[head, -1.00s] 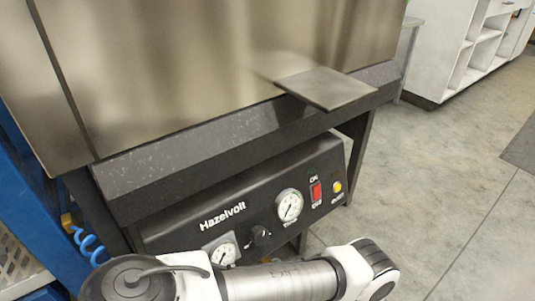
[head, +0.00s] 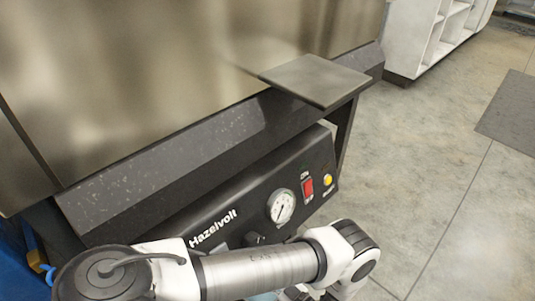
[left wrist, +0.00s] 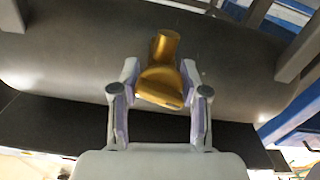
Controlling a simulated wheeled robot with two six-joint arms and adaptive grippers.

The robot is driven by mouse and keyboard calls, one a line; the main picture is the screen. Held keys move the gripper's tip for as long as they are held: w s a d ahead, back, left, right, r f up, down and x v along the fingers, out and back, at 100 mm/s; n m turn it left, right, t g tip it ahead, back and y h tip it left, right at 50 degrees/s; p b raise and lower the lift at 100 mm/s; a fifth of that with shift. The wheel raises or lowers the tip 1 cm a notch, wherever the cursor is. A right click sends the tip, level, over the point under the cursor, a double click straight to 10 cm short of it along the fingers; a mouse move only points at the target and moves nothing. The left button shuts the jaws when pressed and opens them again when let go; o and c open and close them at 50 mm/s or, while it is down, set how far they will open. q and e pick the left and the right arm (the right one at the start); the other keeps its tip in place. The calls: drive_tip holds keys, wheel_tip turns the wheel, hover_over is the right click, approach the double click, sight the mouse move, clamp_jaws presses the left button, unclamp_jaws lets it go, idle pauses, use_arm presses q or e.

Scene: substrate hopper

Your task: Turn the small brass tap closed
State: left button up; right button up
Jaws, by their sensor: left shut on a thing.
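The small brass tap (left wrist: 160,85) shows in the left wrist view, on the side of a dark rounded body. Its rounded handle sits between the two fingers of my left gripper (left wrist: 160,110), which is shut on it, one finger on each side. In the head view my left arm crosses the bottom of the picture; the tap is hidden there and the gripper cannot be made out. My right gripper is in neither view.
A black Hazelvolt control panel (head: 213,228) with a gauge (head: 281,207), a red switch (head: 308,188) and a yellow button (head: 327,180) is just behind my arm. A flat metal plate (head: 316,80) juts out above. Open floor (head: 440,180) lies to the right.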

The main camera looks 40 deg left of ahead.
use_arm(q)
drive_tip(key=m, duration=0.4)
drive_tip(key=o, duration=1.1)
drive_tip(key=shift+a, duration=0.1)
